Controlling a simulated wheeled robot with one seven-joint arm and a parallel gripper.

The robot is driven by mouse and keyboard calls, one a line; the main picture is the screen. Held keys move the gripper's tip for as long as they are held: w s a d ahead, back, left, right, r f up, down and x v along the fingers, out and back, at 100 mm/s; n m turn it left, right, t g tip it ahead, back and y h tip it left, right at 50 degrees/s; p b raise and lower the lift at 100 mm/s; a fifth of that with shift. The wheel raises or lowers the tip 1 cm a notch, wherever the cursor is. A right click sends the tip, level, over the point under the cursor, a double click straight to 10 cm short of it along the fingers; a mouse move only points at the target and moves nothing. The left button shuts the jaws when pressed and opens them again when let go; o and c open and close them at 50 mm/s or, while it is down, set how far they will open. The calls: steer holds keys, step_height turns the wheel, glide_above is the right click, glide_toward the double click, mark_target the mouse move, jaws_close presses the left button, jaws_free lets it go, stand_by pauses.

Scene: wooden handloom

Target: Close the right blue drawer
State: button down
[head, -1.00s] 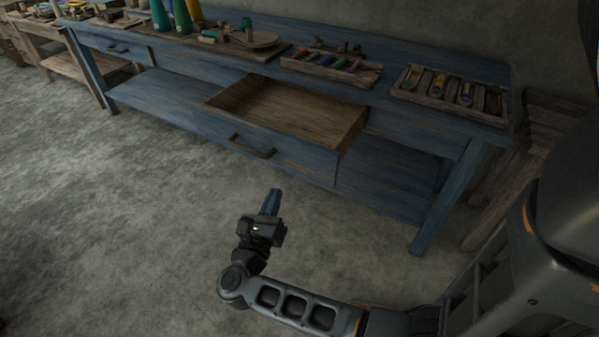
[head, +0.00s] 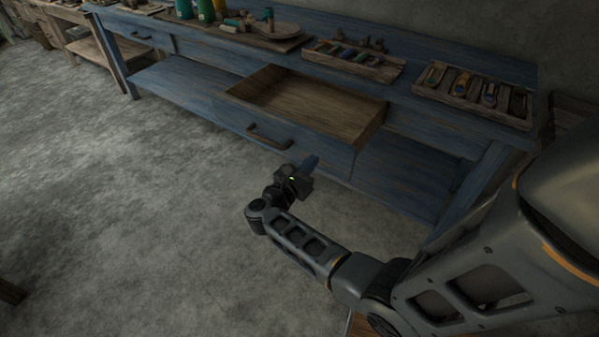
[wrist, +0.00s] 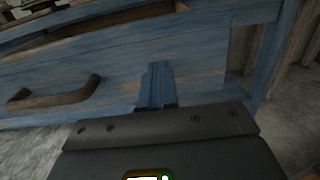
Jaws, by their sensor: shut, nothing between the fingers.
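The right blue drawer (head: 300,146) stands pulled out of the blue workbench, its empty wooden inside showing. Its front has a brown curved handle (head: 269,137). My gripper (head: 312,161) is shut and empty, close in front of the drawer front, to the right of the handle. In the wrist view the shut blue fingers (wrist: 157,84) point at the blue drawer front (wrist: 190,60), and the handle (wrist: 55,94) lies to the left. I cannot tell whether the fingertips touch the front.
The blue workbench (head: 440,125) carries a tray of tools (head: 475,93), a second tray (head: 352,62) and several coloured bottles at the left. Another drawer (head: 140,36) at the far left sits shut. Grey floor in front is clear.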

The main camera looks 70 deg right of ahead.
mark_target(323, 150)
steer(key=shift+x, duration=1.75)
steer(key=b+x, duration=1.6)
steer(key=x, duration=1.3)
steer(key=shift+w+d+f+b, duration=0.1)
steer(key=shift+w+d+b, duration=0.05)
steer(key=shift+d+b, duration=0.2)
steer(key=shift+d, duration=0.25)
steer(key=shift+d+r+b, duration=0.2)
steer(key=shift+r+b, duration=0.1)
steer(key=shift+s+d, duration=0.1)
steer(key=shift+s, duration=0.15)
